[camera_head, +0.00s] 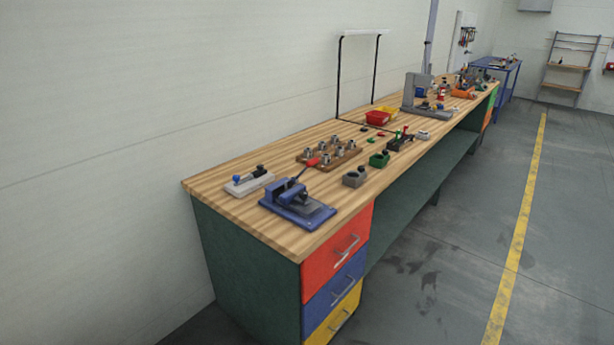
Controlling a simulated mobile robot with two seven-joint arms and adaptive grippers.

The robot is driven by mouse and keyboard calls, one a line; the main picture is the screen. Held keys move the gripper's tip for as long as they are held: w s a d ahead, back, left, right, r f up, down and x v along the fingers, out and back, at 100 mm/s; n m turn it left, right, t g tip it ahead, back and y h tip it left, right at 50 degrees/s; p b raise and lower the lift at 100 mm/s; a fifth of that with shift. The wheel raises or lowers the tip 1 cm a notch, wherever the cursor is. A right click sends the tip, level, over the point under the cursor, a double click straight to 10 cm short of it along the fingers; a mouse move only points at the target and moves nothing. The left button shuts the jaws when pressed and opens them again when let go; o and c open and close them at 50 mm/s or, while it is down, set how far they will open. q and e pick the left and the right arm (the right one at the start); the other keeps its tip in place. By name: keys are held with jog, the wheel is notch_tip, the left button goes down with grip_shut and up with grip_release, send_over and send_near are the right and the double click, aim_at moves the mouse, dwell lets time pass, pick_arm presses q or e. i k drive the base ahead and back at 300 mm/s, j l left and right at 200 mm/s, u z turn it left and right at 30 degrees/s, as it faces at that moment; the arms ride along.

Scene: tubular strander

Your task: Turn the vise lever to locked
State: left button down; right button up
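A blue vise (291,201) stands near the front left end of the long wooden workbench (240,220). A lever with a red tip (312,162) rises from the vise and slants up to the right. I cannot tell from here whether the vise is locked. Neither of my grippers shows in the head view.
Left of the vise lies a pale block (249,183) with dark and blue knobs. Behind it are a wooden rack (326,155) of metal parts and a small grey box (354,177). Drawers (337,262) face the open floor (440,270) on the right.

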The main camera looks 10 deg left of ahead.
aim_at(316, 160)
jog(key=i+l+u, duration=0.1)
jog(key=u, duration=0.3)
jog(key=l+u, duration=0.15)
jog(key=u, duration=0.25)
jog(key=i+l+u, duration=0.1)
jog(key=u, duration=0.35)
jog(key=l+u, duration=0.25)
jog(key=l, duration=0.35)
jog(key=l+u, duration=0.3)
jog(key=l, duration=0.25)
jog(key=l+u, duration=0.2)
jog(key=l, duration=0.9)
jog(key=k, duration=0.05)
